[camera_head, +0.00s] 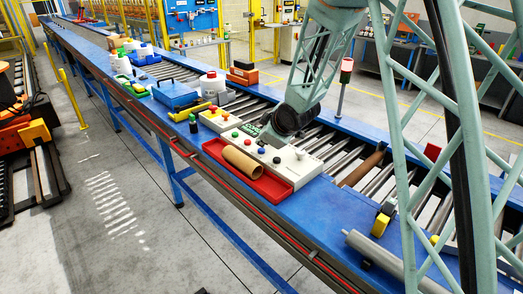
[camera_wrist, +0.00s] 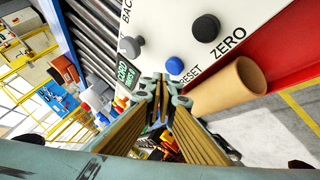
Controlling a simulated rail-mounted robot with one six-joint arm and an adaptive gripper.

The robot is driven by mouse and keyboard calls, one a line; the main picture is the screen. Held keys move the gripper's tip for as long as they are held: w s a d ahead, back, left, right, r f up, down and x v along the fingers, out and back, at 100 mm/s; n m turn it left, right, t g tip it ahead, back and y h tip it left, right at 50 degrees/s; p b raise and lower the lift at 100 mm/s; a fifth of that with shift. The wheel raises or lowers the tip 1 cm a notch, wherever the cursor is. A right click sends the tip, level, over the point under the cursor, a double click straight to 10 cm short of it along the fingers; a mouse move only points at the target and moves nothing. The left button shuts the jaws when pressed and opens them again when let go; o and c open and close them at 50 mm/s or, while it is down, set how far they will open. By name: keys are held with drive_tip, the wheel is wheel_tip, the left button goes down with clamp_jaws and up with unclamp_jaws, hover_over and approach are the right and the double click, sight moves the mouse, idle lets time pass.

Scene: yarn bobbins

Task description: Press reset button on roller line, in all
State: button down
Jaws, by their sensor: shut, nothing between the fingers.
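A white control panel (camera_wrist: 215,65) fills the top of the wrist view. Its blue button (camera_wrist: 175,66) sits by the printed word RESET. A dark button (camera_wrist: 206,27) sits by ZERO, and a grey one (camera_wrist: 130,47) lies to the left. A small green display (camera_wrist: 127,75) is at the panel's left part. My gripper (camera_wrist: 162,82) is shut and empty, its tips just below and left of the blue button in the picture; I cannot tell whether they touch the panel. In the head view the white panel (camera_head: 309,169) stands on the roller line, and my arm hides part of it.
A red tray (camera_head: 283,186) with a cardboard tube (camera_head: 242,161) lies in front of the panel. A blue case (camera_head: 175,94), a yellow-and-black tool (camera_head: 192,112) and a brown brick box (camera_head: 243,76) stand farther along the line. A red-topped post (camera_head: 342,85) rises behind my gripper.

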sight(261, 150)
drive_tip(key=shift+f+b, duration=0.95)
idle(2.0)
drive_tip(key=shift+r, duration=0.2)
drive_tip(key=shift+r+p, duration=0.75)
idle(0.4)
drive_tip(key=shift+r+p, duration=2.05)
drive_tip(key=shift+r, duration=0.45)
